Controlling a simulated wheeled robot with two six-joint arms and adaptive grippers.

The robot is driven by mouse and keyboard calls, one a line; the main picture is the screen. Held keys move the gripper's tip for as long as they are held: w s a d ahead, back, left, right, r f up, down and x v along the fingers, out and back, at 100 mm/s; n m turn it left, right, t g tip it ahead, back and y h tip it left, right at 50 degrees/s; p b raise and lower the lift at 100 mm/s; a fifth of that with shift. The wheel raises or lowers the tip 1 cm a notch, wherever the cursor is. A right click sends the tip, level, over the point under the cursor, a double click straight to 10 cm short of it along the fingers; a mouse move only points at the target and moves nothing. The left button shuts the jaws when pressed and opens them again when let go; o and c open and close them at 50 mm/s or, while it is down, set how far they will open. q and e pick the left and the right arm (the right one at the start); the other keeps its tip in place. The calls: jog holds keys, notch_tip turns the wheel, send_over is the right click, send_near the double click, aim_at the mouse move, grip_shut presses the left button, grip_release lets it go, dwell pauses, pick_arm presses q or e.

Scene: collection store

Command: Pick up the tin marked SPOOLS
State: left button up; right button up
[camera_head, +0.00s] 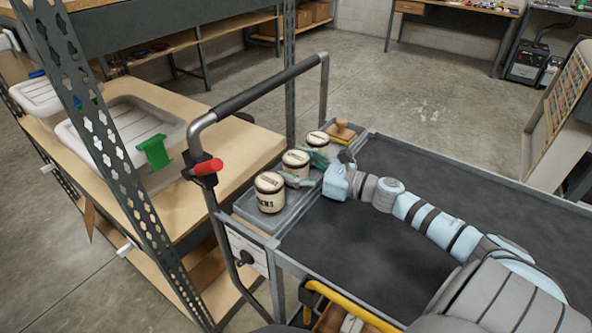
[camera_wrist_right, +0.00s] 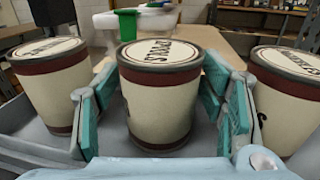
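Three cream tins with dark red bands and printed lids stand in a row in a grey tray (camera_head: 243,212) on the cart. They are the near tin (camera_head: 269,193), the middle tin (camera_head: 295,164) and the far tin (camera_head: 318,142). My right gripper (camera_head: 307,170) is low at the middle tin, with one teal finger on each side of it. In the right wrist view the middle tin (camera_wrist_right: 161,95) stands upright between the open fingers, with a small gap at the right finger. Its lid lettering is upside down; I cannot read SPOOLS surely. My left gripper is out of view.
In the right wrist view the neighbouring tins (camera_wrist_right: 55,85) (camera_wrist_right: 288,100) stand close outside the fingers. A wooden stamp-like object (camera_head: 341,130) sits beyond the far tin. The cart's push handle (camera_head: 268,86) rises beside the tray.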

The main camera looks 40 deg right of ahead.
jog(key=c, duration=1.1)
